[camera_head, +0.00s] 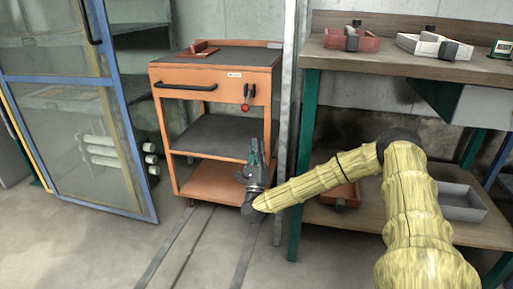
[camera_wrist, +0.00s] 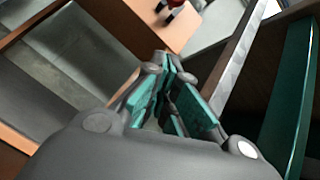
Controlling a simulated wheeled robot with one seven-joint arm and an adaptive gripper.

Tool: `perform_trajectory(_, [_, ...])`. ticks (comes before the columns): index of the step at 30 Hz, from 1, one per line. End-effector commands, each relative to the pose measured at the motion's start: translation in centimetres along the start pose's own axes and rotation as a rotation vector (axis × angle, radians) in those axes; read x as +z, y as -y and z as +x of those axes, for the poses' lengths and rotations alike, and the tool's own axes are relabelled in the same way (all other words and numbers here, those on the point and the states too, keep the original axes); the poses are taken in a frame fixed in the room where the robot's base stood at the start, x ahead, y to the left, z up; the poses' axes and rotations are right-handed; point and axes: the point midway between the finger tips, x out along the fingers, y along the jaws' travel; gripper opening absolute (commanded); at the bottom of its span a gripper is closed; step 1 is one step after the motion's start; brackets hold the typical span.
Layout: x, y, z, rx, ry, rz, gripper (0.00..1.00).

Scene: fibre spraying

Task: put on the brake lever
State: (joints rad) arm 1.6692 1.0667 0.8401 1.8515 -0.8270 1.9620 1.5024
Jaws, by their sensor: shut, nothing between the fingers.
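The brake lever (camera_head: 246,97) is on the front of the orange trolley (camera_head: 209,90), right of its drawer handle. It is a short dark lever with a red knob at its lower end. In the wrist view, the red knob (camera_wrist: 174,3) shows at the top edge, partly cut off. My gripper (camera_head: 256,146) is below the lever and apart from it, in front of the trolley's lower shelves, with its fingers pointing up. The teal fingers (camera_wrist: 172,82) are shut and empty in the wrist view.
A long black drawer handle (camera_head: 186,87) is left of the lever. A grey post (camera_head: 289,100) stands close on the right, beside a workbench with a green leg (camera_head: 304,165). A blue-framed glass door (camera_head: 70,90) stands left. Open floor lies in front of the trolley.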

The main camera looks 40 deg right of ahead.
Motion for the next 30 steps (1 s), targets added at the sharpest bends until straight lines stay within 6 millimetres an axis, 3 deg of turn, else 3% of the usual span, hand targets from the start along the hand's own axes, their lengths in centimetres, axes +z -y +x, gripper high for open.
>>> perform_trajectory(14, [-0.1, -0.1, 7.7, -0.002, 0.001, 0.001, 0.0])
perform_trajectory(21, [2.9, -0.1, 8.1, 0.0, 0.001, 0.002, 0.0])
perform_trajectory(30, [3.9, 0.0, 8.5, 0.0, 0.0, 0.0, 0.0])
